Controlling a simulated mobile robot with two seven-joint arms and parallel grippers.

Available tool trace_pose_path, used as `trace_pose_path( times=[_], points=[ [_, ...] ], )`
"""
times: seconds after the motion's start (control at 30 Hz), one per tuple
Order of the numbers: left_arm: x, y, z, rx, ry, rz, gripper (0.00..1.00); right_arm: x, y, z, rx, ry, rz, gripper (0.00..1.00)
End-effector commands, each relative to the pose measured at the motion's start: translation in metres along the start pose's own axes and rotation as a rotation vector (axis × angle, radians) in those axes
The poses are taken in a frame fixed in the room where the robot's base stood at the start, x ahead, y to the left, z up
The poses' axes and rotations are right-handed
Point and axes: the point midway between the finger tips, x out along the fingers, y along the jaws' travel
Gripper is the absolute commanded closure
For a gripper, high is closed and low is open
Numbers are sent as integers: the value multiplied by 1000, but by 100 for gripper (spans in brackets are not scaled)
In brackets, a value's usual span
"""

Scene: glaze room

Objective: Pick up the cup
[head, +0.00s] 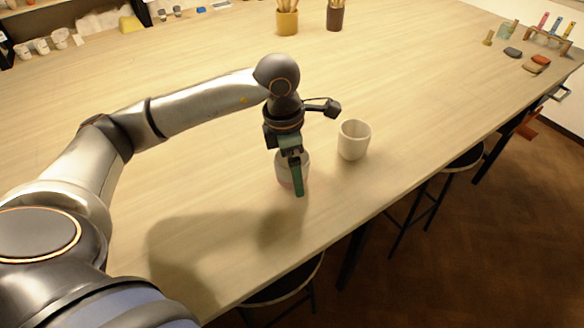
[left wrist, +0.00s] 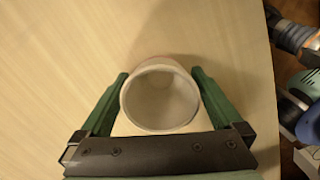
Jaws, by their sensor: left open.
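A pale cup (head: 283,173) stands upright on the table, partly hidden behind my left gripper (head: 294,178) in the head view. In the left wrist view the same cup (left wrist: 160,98) sits between the two green fingers of my left gripper (left wrist: 160,76), its round mouth facing the camera. The fingers are open, one on each side of the cup; I cannot tell whether either touches it. A second whitish cup (head: 354,141) stands upright a little to the right. My right gripper is not in view.
The wooden table (head: 190,100) is mostly clear around the cups. A yellow pot (head: 287,22) and a dark pot (head: 335,18) with tools stand at the back. Small coloured pieces (head: 536,62) lie at far right. Stools (head: 455,160) stand along the near edge.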

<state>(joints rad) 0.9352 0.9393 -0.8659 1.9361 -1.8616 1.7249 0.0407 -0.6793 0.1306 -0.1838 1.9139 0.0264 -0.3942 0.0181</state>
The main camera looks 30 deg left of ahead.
Motion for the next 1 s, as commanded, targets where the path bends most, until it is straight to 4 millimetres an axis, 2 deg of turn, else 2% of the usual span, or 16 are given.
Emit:
trace_pose_path(
  times=[0.07,0.73,1.0],
  points=[
    [0,0,0,0,0,0,0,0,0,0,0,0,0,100],
    [-1,0,0,0,-1,1,74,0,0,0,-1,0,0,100],
    [-2,0,1,0,-2,1,76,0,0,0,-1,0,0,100]
  ],
)
